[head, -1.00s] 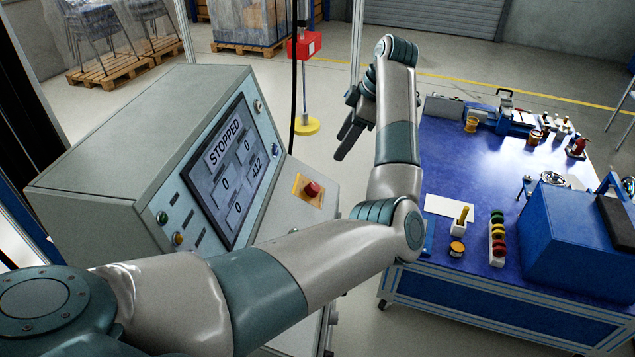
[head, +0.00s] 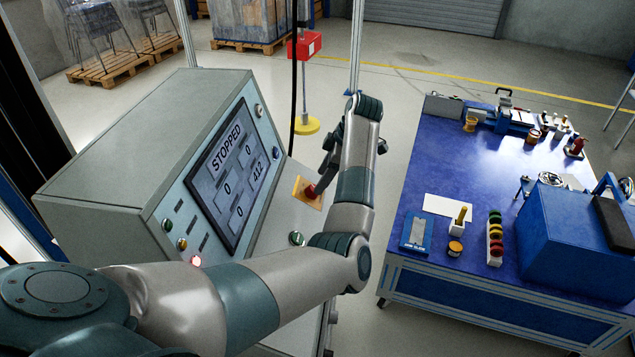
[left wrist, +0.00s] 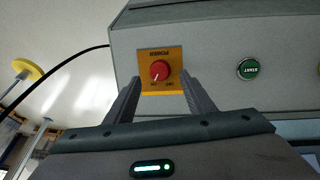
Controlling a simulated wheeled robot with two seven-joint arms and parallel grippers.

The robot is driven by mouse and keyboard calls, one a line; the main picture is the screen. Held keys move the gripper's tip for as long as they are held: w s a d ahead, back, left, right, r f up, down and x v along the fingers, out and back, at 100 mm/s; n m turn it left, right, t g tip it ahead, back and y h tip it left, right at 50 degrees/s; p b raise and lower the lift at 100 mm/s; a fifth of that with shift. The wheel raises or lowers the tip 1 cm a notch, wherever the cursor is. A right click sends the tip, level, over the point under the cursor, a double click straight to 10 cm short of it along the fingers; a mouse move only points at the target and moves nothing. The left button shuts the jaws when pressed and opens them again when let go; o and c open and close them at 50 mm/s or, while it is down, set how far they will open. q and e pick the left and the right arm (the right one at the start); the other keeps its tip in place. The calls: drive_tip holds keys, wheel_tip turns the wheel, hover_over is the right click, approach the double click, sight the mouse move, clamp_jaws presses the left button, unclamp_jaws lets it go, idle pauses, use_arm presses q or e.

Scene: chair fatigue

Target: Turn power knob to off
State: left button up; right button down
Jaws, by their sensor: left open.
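The red power knob (head: 309,191) sits on a yellow-orange plate on the console's sloped lower panel, partly covered by my gripper in the head view. In the left wrist view the round knob (left wrist: 160,70) shows whole, with a pale pointer mark and the word POWER upside down on the plate. My left gripper (head: 319,184) is at the knob; its open fingers (left wrist: 161,74) appear on either side of it in the left wrist view. I cannot tell whether they touch it. My right gripper is not in view.
The console screen (head: 234,175) reads STOPPED. A blue workbench (head: 440,170) with tools stands to the right. Open floor lies between bench and console.

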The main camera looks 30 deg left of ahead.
use_arm(q)
drive_tip(key=shift+p+x, duration=0.35)
drive_tip(key=shift+x, duration=1.95)
drive_tip(key=shift+c, duration=0.5)
drive_tip(key=c, duration=0.9)
